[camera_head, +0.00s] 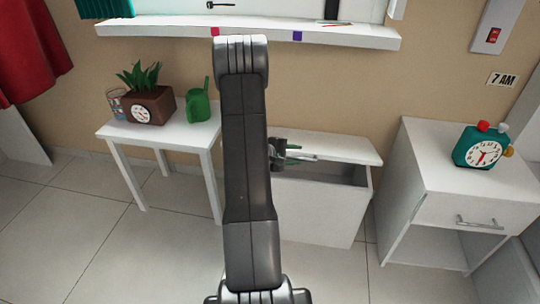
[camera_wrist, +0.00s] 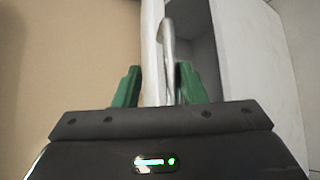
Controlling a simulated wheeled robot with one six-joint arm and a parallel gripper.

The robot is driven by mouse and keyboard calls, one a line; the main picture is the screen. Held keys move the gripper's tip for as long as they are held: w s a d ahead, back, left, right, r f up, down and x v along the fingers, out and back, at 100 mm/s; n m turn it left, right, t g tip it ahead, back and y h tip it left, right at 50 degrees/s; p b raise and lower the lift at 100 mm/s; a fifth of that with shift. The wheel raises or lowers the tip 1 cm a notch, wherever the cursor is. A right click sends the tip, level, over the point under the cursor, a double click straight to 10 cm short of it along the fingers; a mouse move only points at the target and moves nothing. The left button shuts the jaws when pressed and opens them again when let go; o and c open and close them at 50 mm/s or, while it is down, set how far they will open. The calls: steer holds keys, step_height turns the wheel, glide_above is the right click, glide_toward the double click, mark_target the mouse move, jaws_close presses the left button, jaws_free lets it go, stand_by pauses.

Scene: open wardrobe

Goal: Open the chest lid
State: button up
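The white chest (camera_head: 315,212) stands on the floor between a small table and a nightstand. Its lid (camera_head: 340,147) is raised a little, with a dark gap at the front right. My gripper (camera_head: 297,154) is at the lid's front edge, partly hidden by my arm. In the wrist view, the green fingers of my gripper (camera_wrist: 158,88) stand apart. A metal handle (camera_wrist: 169,45) and the white lid edge (camera_wrist: 150,50) show between them. The handle is close to the right finger; contact is unclear.
On the left, a white table (camera_head: 150,137) holds a potted plant (camera_head: 148,102) and a green watering can (camera_head: 199,104). On the right, a nightstand (camera_head: 450,208) bears a teal clock (camera_head: 480,148). A window sill (camera_head: 350,36) runs above the chest. Floor is clear at the front left.

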steer(key=v, duration=1.4)
steer(key=shift+s+a+p, duration=0.15)
steer(key=shift+s+p, duration=0.05)
steer(key=shift+p, duration=0.15)
stand_by(0.4)
steer(key=shift+f+b, duration=0.2)
steer(key=shift+b, duration=0.15)
steer(key=shift+r, duration=0.1)
stand_by(0.5)
